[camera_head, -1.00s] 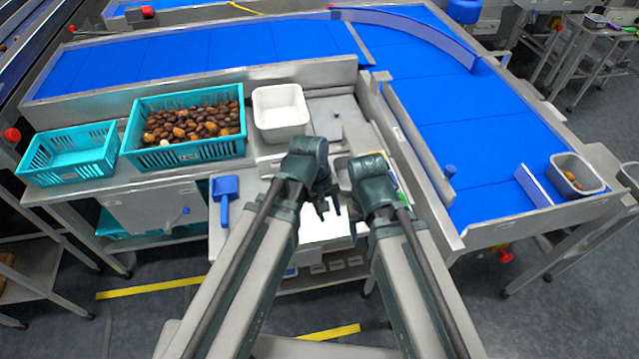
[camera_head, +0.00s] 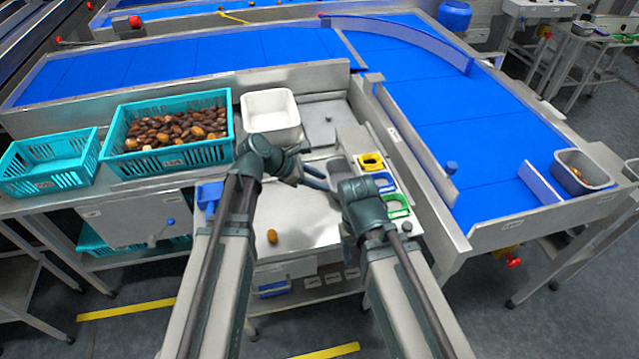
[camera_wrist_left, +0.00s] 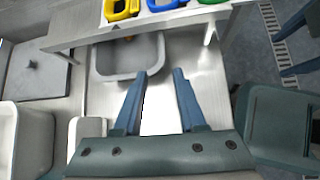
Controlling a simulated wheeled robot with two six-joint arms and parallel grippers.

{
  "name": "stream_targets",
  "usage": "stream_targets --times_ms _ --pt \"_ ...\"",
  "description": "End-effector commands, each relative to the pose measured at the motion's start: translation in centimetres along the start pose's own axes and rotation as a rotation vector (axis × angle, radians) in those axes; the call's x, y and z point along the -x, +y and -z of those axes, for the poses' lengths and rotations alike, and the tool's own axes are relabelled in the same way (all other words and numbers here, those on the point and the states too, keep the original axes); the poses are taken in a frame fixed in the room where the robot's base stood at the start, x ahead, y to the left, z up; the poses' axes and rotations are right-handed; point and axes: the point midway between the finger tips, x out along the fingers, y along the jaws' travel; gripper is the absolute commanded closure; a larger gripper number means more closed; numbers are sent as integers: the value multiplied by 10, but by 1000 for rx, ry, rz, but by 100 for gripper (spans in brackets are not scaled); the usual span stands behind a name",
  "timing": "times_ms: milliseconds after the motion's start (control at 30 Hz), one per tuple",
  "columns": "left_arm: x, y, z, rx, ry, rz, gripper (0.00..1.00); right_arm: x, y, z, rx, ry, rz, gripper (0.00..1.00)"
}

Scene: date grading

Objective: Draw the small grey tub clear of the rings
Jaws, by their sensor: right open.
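The small grey tub (camera_head: 341,172) lies on the steel bench, left of the rings. In the left wrist view the tub (camera_wrist_left: 125,62) is seen from above, its far edge partly under the ledge carrying the rings; a small orange spot shows inside. The rings are yellow (camera_head: 371,161), blue (camera_head: 383,183) and green (camera_head: 397,206). My left gripper (camera_head: 318,179) is open, its fingers (camera_wrist_left: 158,75) apart and empty, just short of the tub's near right corner in the wrist view. My right gripper (camera_head: 350,187) is open beside the rings, its fingertips mostly hidden in the head view.
A white bin (camera_head: 271,92) and a teal crate of dates (camera_head: 168,172) stand at the left, beside an emptier teal crate (camera_head: 45,186). A date (camera_head: 272,237) lies on the bench near a blue scoop (camera_head: 207,196). A blue conveyor (camera_head: 440,115) runs along the right.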

Motion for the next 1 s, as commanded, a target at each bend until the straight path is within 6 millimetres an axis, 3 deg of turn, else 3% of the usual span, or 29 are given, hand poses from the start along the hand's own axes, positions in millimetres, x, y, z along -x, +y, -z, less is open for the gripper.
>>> stream_targets --times_ms 367,1000 --pt "-7 0 1 -3 1 1 60 -6 0 0 0 0 0 36" --pt "-116 0 3 -6 1 2 60 -83 -8 5 1 0 0 36"
